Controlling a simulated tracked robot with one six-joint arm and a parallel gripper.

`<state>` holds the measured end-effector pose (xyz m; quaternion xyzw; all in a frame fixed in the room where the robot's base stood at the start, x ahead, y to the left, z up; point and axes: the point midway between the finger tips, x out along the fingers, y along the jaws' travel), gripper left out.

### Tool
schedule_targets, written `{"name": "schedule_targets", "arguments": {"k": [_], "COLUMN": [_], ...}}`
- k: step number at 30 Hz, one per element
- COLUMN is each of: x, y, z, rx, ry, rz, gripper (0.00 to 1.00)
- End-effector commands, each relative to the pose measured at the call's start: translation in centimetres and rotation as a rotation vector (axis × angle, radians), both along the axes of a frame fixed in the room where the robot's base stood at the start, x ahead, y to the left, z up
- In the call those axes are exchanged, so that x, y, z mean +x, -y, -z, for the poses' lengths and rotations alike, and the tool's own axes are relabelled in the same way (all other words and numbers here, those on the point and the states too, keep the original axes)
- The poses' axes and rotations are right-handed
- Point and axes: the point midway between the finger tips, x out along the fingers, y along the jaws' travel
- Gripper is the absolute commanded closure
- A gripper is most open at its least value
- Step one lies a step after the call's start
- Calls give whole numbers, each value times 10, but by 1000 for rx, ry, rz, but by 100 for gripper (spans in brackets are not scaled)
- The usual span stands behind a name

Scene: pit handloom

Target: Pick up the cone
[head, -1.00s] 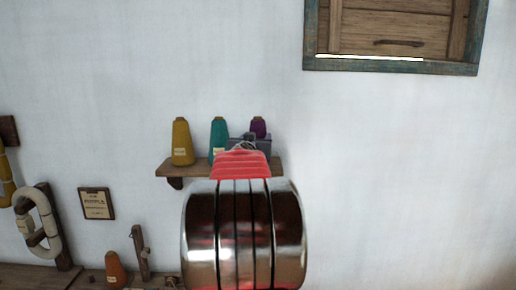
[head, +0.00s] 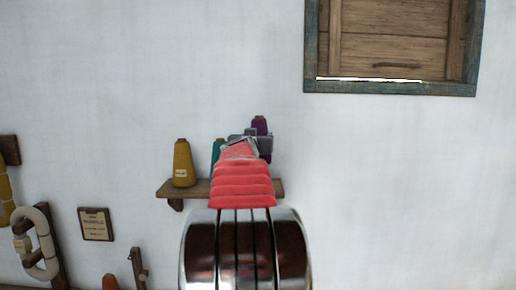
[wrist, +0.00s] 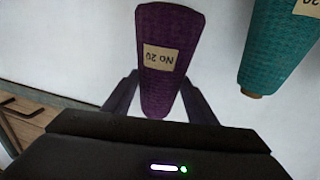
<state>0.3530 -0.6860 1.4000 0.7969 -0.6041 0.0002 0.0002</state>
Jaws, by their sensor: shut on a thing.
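The purple cone (head: 260,126) is in my gripper (head: 254,142), above the wall shelf (head: 172,189) in the head view. In the wrist view the purple cone (wrist: 168,55) shows large, with a tan label reading "No 20". My gripper's fingers (wrist: 158,98) are shut on it, one on each side of its narrow end.
The yellow cone (head: 183,164) stands on the shelf. The teal cone (head: 217,152) is mostly behind my arm; it also shows in the wrist view (wrist: 282,48), apart from the purple one. A wooden shutter (head: 390,45) is up right. The wall right of the shelf is bare.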

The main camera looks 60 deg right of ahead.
Motion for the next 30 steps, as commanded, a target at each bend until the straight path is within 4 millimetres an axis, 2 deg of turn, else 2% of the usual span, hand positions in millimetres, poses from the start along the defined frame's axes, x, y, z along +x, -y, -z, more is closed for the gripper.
{"name": "schedule_targets", "arguments": {"k": [9, 30], "x": [0, 0], "y": [0, 0], "z": [-19, -21], "rx": [-1, 0], "ry": [1, 0], "rz": [-1, -1], "gripper": [76, 76]}}
